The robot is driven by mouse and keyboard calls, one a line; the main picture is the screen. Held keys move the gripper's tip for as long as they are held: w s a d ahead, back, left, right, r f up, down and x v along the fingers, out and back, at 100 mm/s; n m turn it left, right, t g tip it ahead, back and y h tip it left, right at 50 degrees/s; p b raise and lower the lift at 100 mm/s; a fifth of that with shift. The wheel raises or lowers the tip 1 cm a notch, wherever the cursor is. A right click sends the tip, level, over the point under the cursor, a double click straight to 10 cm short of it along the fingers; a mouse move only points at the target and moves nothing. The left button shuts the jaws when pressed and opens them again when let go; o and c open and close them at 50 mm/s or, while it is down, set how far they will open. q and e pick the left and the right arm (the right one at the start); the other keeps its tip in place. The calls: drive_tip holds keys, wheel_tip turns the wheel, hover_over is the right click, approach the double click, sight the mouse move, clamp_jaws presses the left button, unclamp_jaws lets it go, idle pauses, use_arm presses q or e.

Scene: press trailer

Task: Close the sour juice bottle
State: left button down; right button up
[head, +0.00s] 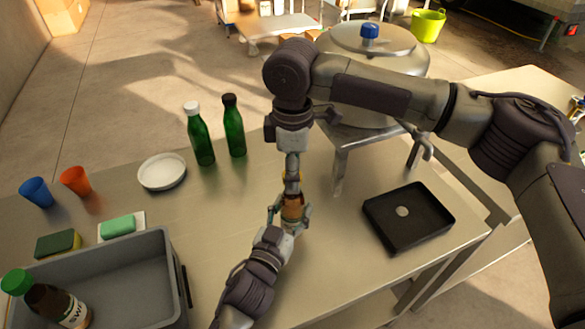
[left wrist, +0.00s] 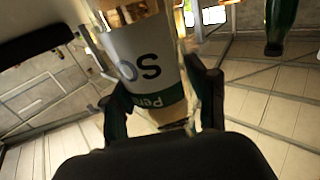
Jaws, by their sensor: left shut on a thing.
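The sour juice bottle (head: 292,208) has an amber-orange body and stands over the metal table, between my two arms. In the left wrist view the bottle (left wrist: 145,70) shows a white and green label with "SO". My left gripper (head: 289,216) is shut on its body, with a finger on each side. My right gripper (head: 292,168) points straight down directly above the bottle, at its top. Its fingers look close together around the bottle's top, but whether they grip a cap is too small to tell. The bottle's neck is mostly hidden.
A black tray (head: 378,212) with a pale round disc (head: 402,211) lies to the right. A grey crate (head: 172,262) holds a green-capped bottle (head: 48,300). Two green bottles (head: 201,140) (head: 234,130), a white plate (head: 162,171), cups and sponges stand left. A large metal vessel (head: 370,42) is behind.

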wheel_tip(320, 180, up, 12)
idle(0.4)
drive_tip(key=shift+f, duration=0.1)
use_arm(q)
drive_tip(key=shift+c, duration=1.2)
unclamp_jaws()
drive_tip(key=v, duration=1.2)
